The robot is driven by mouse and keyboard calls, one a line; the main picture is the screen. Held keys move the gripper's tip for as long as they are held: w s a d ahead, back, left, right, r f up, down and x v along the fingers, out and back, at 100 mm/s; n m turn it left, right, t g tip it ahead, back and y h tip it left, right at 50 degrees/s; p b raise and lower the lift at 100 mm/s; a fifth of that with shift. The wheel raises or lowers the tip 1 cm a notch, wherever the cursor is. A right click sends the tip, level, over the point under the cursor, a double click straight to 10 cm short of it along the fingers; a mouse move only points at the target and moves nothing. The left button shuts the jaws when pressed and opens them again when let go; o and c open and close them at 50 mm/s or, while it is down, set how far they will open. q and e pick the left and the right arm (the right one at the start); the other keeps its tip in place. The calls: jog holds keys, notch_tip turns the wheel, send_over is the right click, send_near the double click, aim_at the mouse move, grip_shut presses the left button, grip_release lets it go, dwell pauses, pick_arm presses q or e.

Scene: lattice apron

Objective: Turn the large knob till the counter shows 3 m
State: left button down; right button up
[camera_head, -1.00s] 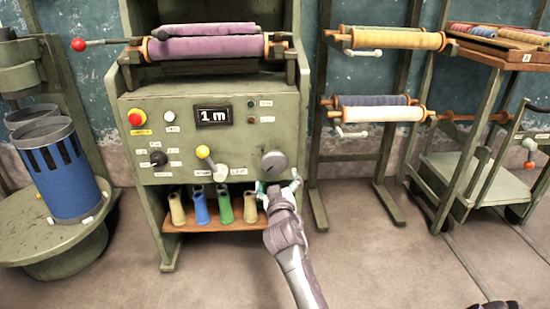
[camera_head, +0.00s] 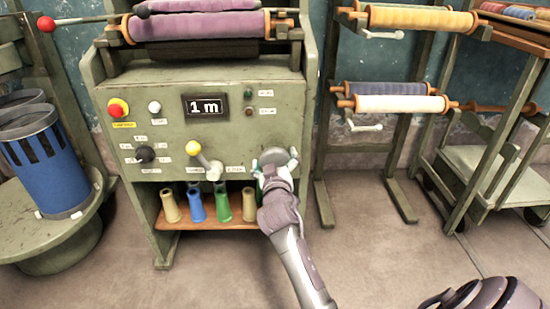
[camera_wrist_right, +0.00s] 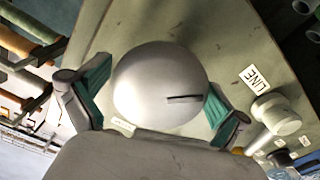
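The large grey knob (camera_head: 274,156) is at the lower right of the green machine panel (camera_head: 215,135). The counter (camera_head: 206,106) reads 1 m. My right gripper (camera_head: 275,174) is at the knob, coming from below, and partly hides it in the head view. In the right wrist view the round knob (camera_wrist_right: 158,84), with a dark slot mark on its right part, lies between the two green-padded fingers of my right gripper (camera_wrist_right: 155,98). The fingers are spread on either side, very near the knob's rim; I see no clear grip. My left gripper is not in view.
A yellow-tipped lever (camera_head: 205,160) sits left of the knob, with a black knob (camera_head: 145,154) and a red button (camera_head: 118,107) farther left. Several coloured cones stand on a shelf (camera_head: 215,224) below. Roll racks (camera_head: 400,103) stand to the right.

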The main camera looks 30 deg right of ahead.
jog(key=c, duration=0.9)
